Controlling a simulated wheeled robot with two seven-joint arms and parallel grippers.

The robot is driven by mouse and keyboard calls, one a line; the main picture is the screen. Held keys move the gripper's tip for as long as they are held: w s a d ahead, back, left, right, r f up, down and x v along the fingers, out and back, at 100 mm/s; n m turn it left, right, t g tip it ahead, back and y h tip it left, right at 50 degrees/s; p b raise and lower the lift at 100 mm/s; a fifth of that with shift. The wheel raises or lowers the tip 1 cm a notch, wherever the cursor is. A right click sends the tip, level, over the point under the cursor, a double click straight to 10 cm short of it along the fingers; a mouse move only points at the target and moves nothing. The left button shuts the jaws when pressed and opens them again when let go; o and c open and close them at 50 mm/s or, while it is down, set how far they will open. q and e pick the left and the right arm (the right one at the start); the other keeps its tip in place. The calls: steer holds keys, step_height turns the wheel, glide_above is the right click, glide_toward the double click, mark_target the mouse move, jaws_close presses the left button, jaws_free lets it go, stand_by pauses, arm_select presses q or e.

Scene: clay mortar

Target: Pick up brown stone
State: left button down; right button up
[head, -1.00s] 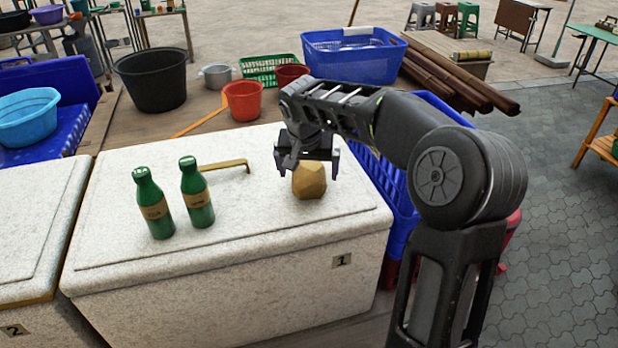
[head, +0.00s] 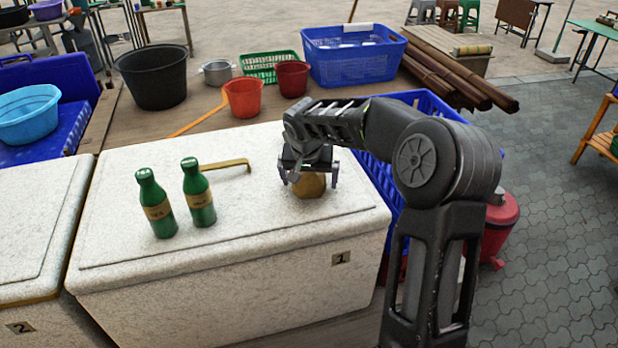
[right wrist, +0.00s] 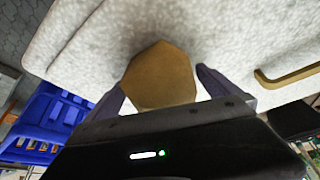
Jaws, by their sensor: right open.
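The brown stone (head: 309,186) is a faceted, yellowish-brown lump on the white speckled lid of the chest marked 1 (head: 230,225), near its right side. My right gripper (head: 309,180) is over the stone, pointing down, with its fingers spread on either side. The gripper body hides the stone's upper part in the head view. In the right wrist view the stone (right wrist: 160,78) sits between the two open fingertips (right wrist: 158,85), and the fingers look apart from it. My left gripper is not in view.
Two green bottles (head: 157,205) (head: 199,195) stand upright on the lid, left of the stone. A brass handle (head: 227,166) lies behind them. A blue crate (head: 425,105) is right of the chest, and red buckets (head: 243,98) stand behind. The lid's front middle is clear.

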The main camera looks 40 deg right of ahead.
steer(key=c, duration=2.1)
steer(key=shift+w+r, duration=0.1)
steer(key=shift+r, duration=0.05)
